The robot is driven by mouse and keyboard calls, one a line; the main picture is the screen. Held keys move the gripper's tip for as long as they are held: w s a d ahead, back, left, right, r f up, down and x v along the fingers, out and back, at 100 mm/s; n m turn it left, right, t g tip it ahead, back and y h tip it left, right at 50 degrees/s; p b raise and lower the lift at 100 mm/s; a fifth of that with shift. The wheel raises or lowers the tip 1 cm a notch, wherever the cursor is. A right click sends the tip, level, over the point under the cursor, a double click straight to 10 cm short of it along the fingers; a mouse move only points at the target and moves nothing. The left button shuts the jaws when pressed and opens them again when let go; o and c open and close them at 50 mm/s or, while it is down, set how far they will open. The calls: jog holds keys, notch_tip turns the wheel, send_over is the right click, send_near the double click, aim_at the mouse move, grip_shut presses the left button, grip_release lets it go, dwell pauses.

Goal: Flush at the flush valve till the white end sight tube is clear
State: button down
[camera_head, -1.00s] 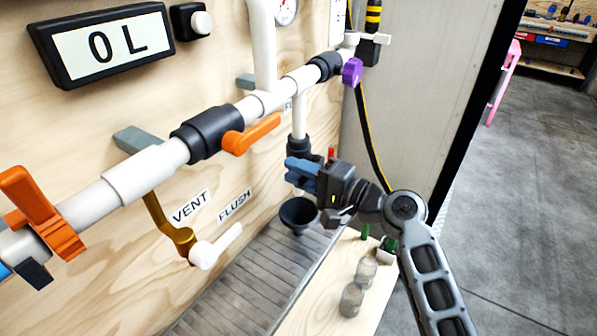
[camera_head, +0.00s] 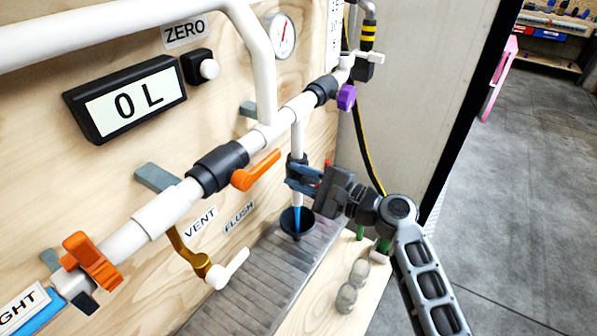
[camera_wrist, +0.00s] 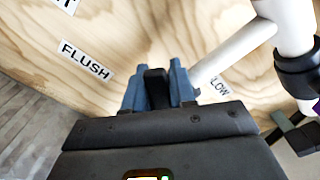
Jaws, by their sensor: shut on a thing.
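My gripper (camera_head: 303,180), with blue fingers, is at the flush valve (camera_head: 296,163) on the white pipe that drops from the main line. In the wrist view the fingers (camera_wrist: 158,92) are closed on either side of a black piece (camera_wrist: 156,86), which appears to be the valve's handle. A blue stream (camera_head: 297,219) runs from the pipe end into the black funnel (camera_head: 297,234).
The display (camera_head: 125,97) reads 0 L. Orange handles (camera_head: 92,261) (camera_head: 256,170) and a purple knob (camera_head: 346,97) sit on the main line. A pressure gauge (camera_head: 280,37) is above.

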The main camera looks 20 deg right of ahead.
jog(key=shift+d+r+m, duration=0.1)
jog(key=shift+m, duration=0.3)
jog(key=c, duration=1)
grip_release()
jog(key=shift+w, duration=0.1)
jog(key=shift+p, duration=0.3)
jog(key=shift+r, duration=0.1)
